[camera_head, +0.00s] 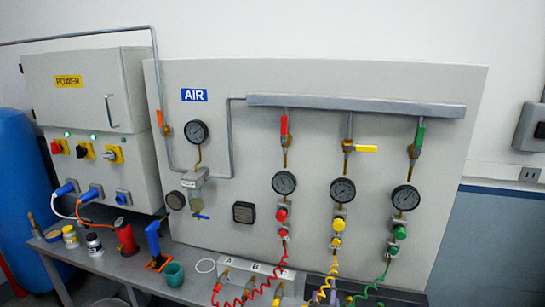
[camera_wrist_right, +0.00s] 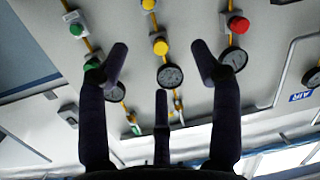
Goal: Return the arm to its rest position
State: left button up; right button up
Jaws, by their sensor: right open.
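My right gripper (camera_wrist_right: 161,62) shows in the right wrist view, with dark fingers spread apart and nothing between them. It faces the air panel (camera_head: 380,80), which looks turned upside down in that view. The red gauge (camera_head: 284,183), yellow gauge (camera_head: 343,190) and green gauge (camera_head: 405,197) lines hang on the panel. In the wrist view the yellow line's gauge (camera_wrist_right: 170,76) lies between the fingers in the picture; how far off it is I cannot tell. I do not make out either gripper clearly in the head view. My left gripper is not in view.
A grey bench (camera_head: 120,266) below the panel holds a red cylinder (camera_head: 126,238), a teal cup (camera_head: 174,274) and small jars. Red (camera_head: 250,297), yellow and green coiled hoses hang at the front. A power box (camera_head: 85,130) and blue tank (camera_head: 25,170) stand at left.

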jog(key=s+a+f+g+y+b, duration=0.1)
jog(key=s+f+g+y, duration=0.15)
jog(key=f, duration=0.55)
jog(key=s+a+f+g+y, duration=0.1)
jog(key=s+f+g, duration=0.15)
jog(key=f, duration=0.55)
jog(key=s+a+f+m+g+y+b, duration=0.1)
jog(key=s+f+g, duration=0.4)
jog(key=s+f, duration=0.5)
jog(key=s+a+f+m+g+y+b, duration=0.1)
jog(key=s+f+g, duration=0.4)
jog(key=s+f, duration=0.5)
jog(key=s+a+m+y, duration=0.1)
jog(key=s+a+y, duration=0.1)
jog(key=s, duration=0.4)
jog(key=shift+a+f+b, duration=0.25)
jog(key=shift+b, duration=0.05)
